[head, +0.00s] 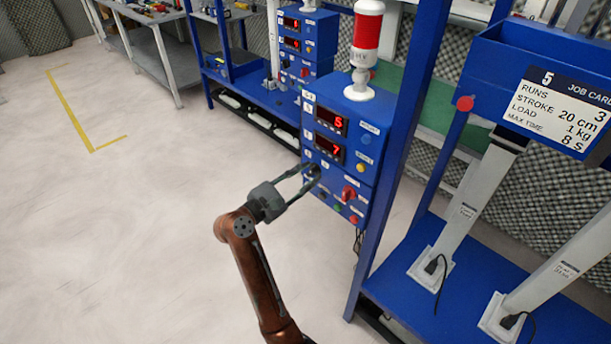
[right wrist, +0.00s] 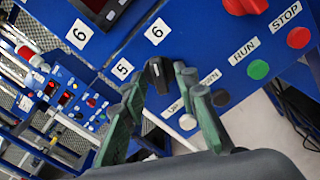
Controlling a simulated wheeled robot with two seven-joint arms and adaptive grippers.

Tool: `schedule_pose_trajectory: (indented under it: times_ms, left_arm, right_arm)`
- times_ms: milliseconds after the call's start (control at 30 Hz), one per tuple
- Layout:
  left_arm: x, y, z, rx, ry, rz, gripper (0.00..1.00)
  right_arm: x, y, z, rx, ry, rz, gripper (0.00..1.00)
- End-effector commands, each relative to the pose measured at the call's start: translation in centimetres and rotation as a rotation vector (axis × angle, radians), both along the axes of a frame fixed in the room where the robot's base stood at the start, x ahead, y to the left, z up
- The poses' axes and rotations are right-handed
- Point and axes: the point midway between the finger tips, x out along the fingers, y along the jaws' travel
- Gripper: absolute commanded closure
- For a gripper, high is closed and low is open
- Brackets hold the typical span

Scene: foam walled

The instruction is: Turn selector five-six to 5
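The selector five-six is a black knob (right wrist: 158,75) on the blue control box (head: 345,125). In the right wrist view, a label "5" (right wrist: 122,69) is to its left and a label "6" (right wrist: 156,31) above it. The knob looks turned nearer to the 6, but its pointer is hard to make out. My right gripper (head: 308,178) is at the lower left of the box front. In the right wrist view its green-grey fingers (right wrist: 160,82) are apart, with the knob between their tips; contact is unclear. My left gripper is out of view.
The box has red displays (head: 330,120), a red knob (head: 348,193) and several buttons. A red-and-white beacon (head: 366,30) stands on top. A blue rack post (head: 400,130) rises just right of the box. A job card (head: 558,112) hangs farther right. The floor at left is clear.

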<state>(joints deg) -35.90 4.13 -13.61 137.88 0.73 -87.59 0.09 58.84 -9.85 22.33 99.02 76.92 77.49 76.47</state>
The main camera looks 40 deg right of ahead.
Motion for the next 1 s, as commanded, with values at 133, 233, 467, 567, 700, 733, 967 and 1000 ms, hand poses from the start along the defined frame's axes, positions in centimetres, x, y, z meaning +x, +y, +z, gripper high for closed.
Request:
schedule_pose_trajectory:
  times_ms: [133, 233, 467, 567, 700, 733, 967, 1000]
  left_arm:
    - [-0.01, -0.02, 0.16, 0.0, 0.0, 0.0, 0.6]
    - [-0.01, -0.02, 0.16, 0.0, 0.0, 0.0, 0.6]
    - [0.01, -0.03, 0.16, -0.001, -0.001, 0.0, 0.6]
    - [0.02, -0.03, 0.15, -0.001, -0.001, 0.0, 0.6]
    - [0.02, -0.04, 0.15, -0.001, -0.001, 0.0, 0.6]
    - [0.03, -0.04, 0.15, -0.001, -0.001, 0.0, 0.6]
    - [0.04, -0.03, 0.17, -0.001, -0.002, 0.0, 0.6]
    - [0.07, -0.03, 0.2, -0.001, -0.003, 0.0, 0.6]
  right_arm:
    - [0.02, -0.2, 0.06, -0.001, 0.0, 0.0, 0.72]
    - [0.01, -0.19, 0.08, -0.001, 0.0, -0.001, 0.72]
    - [0.01, -0.17, 0.05, -0.001, 0.0, -0.001, 0.86]
    - [0.0, -0.17, 0.04, -0.001, 0.0, -0.001, 0.93]
    - [0.01, -0.16, 0.04, -0.001, 0.0, -0.001, 1.0]
    - [0.01, -0.16, 0.03, -0.001, 0.001, 0.0, 1.0]
    - [0.01, -0.16, 0.04, -0.002, 0.002, 0.0, 1.0]
    - [0.0, -0.15, 0.05, -0.002, 0.005, 0.0, 1.0]
